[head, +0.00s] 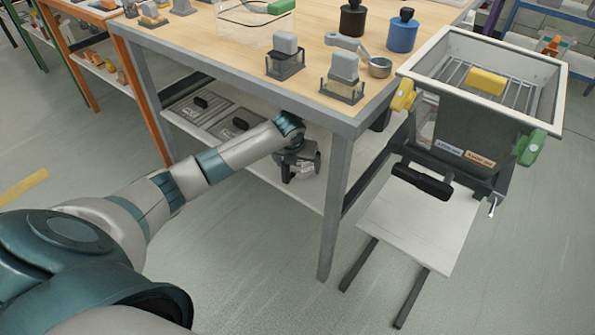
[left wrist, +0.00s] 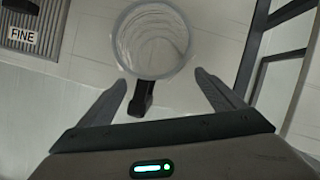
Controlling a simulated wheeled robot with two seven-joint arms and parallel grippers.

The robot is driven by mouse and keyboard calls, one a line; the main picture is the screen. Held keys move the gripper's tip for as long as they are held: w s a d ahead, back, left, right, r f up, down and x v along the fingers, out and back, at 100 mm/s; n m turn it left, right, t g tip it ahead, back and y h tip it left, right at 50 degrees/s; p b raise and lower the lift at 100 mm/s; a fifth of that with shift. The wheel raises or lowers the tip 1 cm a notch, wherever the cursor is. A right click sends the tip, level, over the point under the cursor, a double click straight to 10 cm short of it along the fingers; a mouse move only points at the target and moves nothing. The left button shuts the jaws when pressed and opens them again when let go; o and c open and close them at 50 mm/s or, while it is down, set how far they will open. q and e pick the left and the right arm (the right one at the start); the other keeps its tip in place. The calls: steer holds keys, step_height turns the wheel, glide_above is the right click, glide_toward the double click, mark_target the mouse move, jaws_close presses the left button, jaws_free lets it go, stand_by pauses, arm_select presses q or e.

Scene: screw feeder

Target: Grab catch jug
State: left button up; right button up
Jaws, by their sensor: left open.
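The catch jug (left wrist: 152,42) shows in the left wrist view as a round, pale, see-through vessel seen from above. Its black handle (left wrist: 142,100) points toward my left gripper (left wrist: 160,78). The gripper is open, with one finger on each side of the handle and apart from it; the handle lies nearer the left finger. In the head view my left gripper (head: 300,166) is under the tabletop, by the table's lower shelf. The jug cannot be made out clearly there behind the gripper. My right gripper is not in view.
The table (head: 185,52) has its edge and a front leg (head: 336,205) close to my left arm. Trays with black handles (head: 236,122) lie on the lower shelf (head: 272,188). The screw feeder (head: 450,125) stands right, with a yellow block (head: 486,82) in its hopper.

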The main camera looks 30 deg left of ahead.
mark_target(301, 165)
arm_select(q)
steer(key=shift+w+a, duration=0.25)
steer(key=shift+w, duration=0.4)
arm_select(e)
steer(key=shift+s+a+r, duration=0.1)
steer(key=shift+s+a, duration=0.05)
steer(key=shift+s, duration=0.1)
arm_select(q)
steer(key=shift+w, duration=0.1)
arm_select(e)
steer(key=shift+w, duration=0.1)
arm_select(q)
steer(key=shift+w, duration=0.15)
steer(key=b+x, duration=0.1)
steer(key=x, duration=0.3)
steer(key=shift+f, duration=0.1)
steer(key=shift+w+a+f, duration=0.1)
steer(key=shift+w+f, duration=0.1)
steer(key=shift+f, duration=0.2)
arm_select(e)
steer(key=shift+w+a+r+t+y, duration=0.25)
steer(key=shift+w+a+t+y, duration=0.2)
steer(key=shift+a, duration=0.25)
arm_select(q)
steer(key=c, duration=1.3)
